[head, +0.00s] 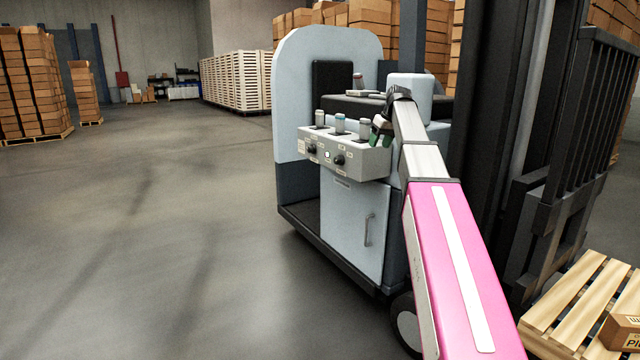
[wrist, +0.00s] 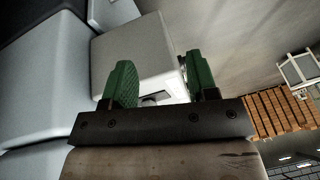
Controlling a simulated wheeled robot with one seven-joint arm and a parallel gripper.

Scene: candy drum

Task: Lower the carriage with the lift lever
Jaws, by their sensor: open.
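The grey control box (head: 345,155) on the truck's side carries several short levers with pale grips, among them a left lever (head: 320,119), a middle lever (head: 340,124) and a right lever (head: 364,128). Their labels are too small to read, so I cannot tell which is the lift lever. My gripper (head: 381,130) is at the box's right end, near the right lever. In the wrist view its green fingers (wrist: 161,80) are apart, with the box's pale face and a dark knob partly visible between them. No lever shows clearly gripped. The black carriage (head: 545,205) is on the mast at right.
The truck's grey body (head: 352,220) stands below the box. A wooden pallet (head: 570,300) with a carton (head: 622,330) is at lower right, by the carriage. Open concrete floor lies to the left. Stacked cartons (head: 35,85) stand far back.

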